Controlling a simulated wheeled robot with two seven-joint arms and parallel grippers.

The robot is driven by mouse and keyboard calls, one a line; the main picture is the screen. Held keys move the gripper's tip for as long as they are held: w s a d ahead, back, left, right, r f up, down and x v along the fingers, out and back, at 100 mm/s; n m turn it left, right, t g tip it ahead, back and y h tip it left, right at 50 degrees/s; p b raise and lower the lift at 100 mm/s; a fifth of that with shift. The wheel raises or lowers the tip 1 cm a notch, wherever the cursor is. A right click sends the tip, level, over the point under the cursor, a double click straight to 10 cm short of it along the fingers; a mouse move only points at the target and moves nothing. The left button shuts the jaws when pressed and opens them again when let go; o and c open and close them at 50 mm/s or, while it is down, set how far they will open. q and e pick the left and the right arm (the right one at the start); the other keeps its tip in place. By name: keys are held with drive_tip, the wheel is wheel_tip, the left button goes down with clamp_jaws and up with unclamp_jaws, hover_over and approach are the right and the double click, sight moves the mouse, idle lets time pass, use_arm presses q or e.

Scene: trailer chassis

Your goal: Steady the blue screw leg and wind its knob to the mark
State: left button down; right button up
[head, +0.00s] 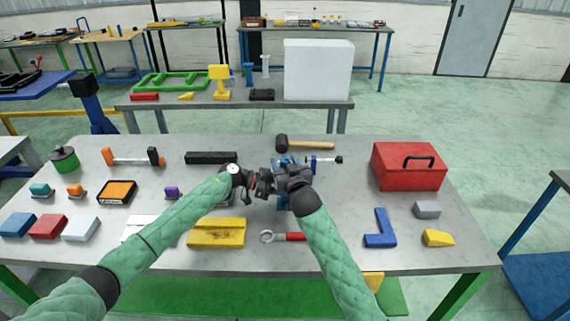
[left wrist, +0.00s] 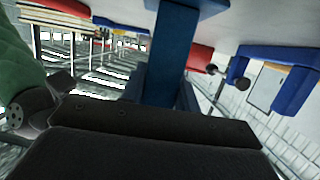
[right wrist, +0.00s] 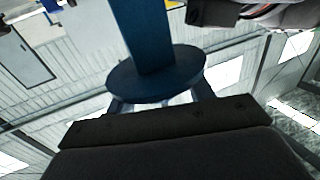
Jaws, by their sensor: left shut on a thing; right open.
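The blue screw leg (head: 283,163) is on the grey table near the middle, mostly hidden by my two grippers. My left gripper (head: 264,184) is shut on the leg from the left; in the left wrist view the blue post (left wrist: 172,55) rises from between its fingers. My right gripper (head: 286,184) is open, close beside the left one. In the right wrist view a blue post (right wrist: 145,35) ends in a round blue disc (right wrist: 155,75) just in front of its fingers; I cannot tell whether they touch it. The mark cannot be made out.
A black-headed hammer (head: 305,144) and a blue-and-white tool with a black tip (head: 322,161) lie just behind.

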drive_tip(key=c, duration=0.9)
drive_tip(key=shift+c, duration=0.2)
drive_tip(key=shift+m+h, duration=0.3)
drive_tip(key=shift+h, duration=0.2)
drive_tip(key=o, duration=0.9)
drive_tip(key=shift+o, duration=0.2)
drive_tip(key=v, duration=1.2)
